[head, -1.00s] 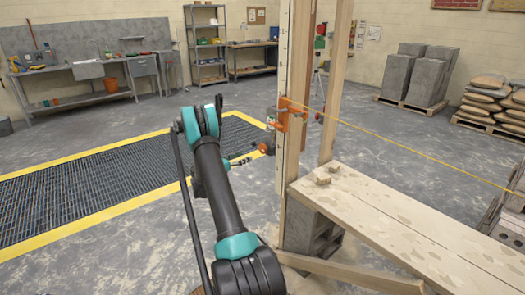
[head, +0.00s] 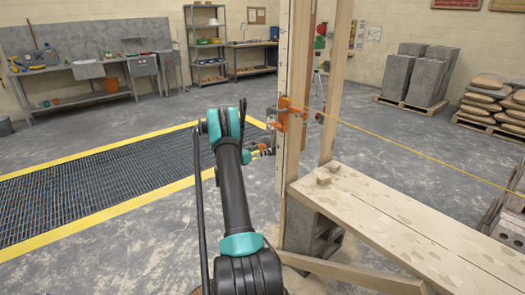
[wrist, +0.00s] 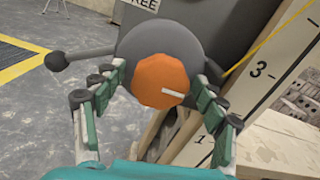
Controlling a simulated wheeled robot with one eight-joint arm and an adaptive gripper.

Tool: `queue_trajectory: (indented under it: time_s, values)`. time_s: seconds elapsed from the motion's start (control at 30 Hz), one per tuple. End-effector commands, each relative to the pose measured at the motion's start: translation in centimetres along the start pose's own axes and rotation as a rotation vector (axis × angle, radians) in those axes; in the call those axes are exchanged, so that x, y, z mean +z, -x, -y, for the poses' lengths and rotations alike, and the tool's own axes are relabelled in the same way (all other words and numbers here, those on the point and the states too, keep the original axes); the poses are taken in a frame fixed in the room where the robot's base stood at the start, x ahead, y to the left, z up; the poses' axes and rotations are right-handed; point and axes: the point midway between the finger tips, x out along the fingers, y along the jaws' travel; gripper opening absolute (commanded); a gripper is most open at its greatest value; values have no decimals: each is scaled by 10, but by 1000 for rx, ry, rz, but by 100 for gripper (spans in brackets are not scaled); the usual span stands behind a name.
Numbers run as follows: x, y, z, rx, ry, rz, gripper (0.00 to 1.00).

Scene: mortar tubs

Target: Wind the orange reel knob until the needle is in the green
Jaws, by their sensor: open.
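The orange reel knob (wrist: 160,80) is in the middle of the wrist view, faceted, with a short white mark pointing right. It sits on the face of a round grey reel (wrist: 160,32). My gripper (wrist: 162,72) is open, with one teal-padded finger on each side of the knob; I cannot tell whether either finger touches it. In the head view my gripper (head: 261,151) is beside the wooden post, close to the orange bracket (head: 291,109). The needle and its green zone cannot be made out in either view.
A yellow string line (head: 400,150) runs from the bracket to the right. A numbered white board (wrist: 272,82) stands close to the right finger. A plank bench (head: 400,215) is right of the post. Open floor and a grate (head: 90,190) lie to the left.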

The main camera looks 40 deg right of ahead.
Motion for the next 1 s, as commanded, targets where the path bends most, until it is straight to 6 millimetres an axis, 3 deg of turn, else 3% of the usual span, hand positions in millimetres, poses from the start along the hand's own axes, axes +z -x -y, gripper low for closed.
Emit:
queue_trajectory:
  time_s: [0.13,0.53,1.0]
  values:
    - [0,0,0,0,0,0,69]
    - [0,0,0,0,0,0,21]
    - [0,1,0,0,-131,-1,21]
